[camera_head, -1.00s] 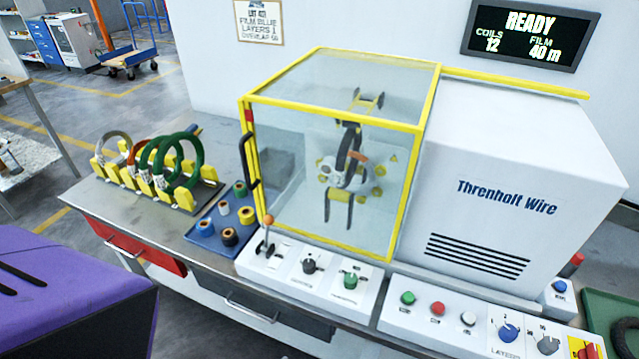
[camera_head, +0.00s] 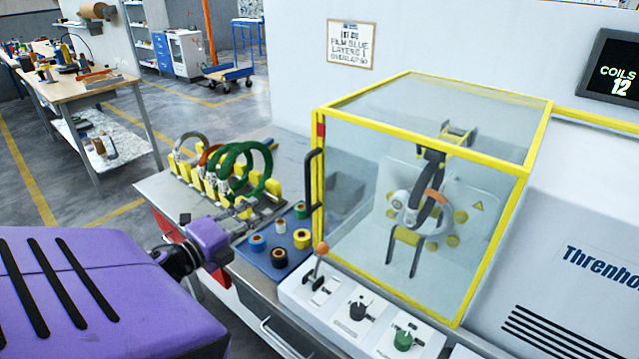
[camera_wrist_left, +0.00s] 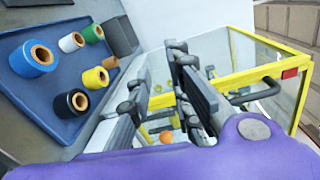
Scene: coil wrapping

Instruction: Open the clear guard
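The clear guard (camera_head: 400,170) is a yellow-framed box with transparent panels, and it looks closed. Its black handle (camera_head: 311,180) stands upright on the left front edge. Inside are a ring-shaped wrapping head (camera_head: 425,205) and a coil. My left gripper (camera_head: 246,212) is above the blue tray, left of the handle and apart from it. In the left wrist view the fingers of my left gripper (camera_wrist_left: 163,75) are spread with nothing between them. The handle (camera_wrist_left: 258,90) and the guard's yellow frame (camera_wrist_left: 240,76) lie to their right. My right gripper is not in view.
A blue tray (camera_head: 262,268) of film rolls lies left of the guard. A rack with several coils (camera_head: 235,165) stands behind it. A control panel (camera_head: 335,300) with an orange-knobbed lever (camera_head: 321,249) sits in front of the guard.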

